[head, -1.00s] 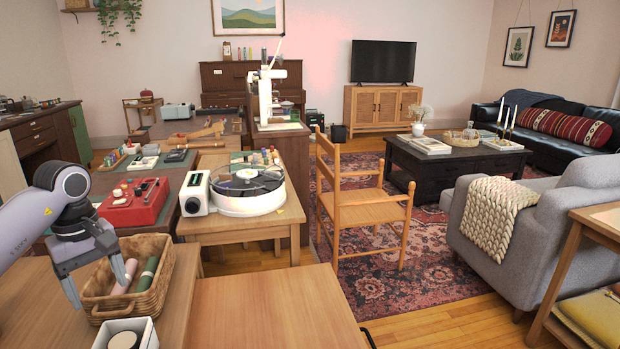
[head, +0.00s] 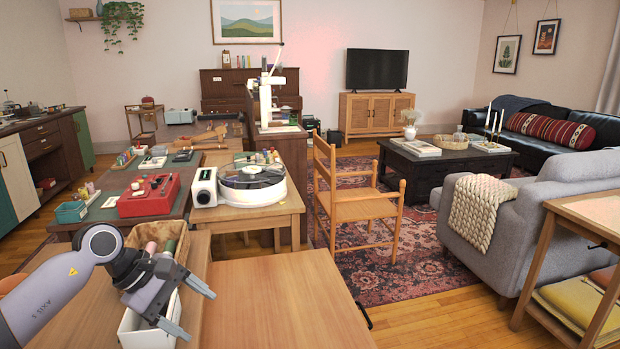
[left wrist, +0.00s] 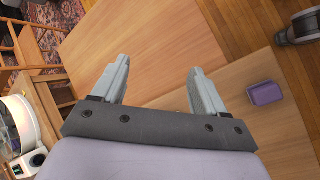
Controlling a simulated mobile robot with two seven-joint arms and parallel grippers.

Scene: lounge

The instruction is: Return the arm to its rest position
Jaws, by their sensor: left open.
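My left gripper (head: 194,308) is open and empty. My right gripper is not in view.
The near wooden table (head: 280,295) is bare to the right of the gripper. A purple block-like item (left wrist: 265,92) lies on wood in the left wrist view. Beyond stand a turntable (head: 252,180), a red device (head: 148,196) and a wooden chair (head: 355,205).

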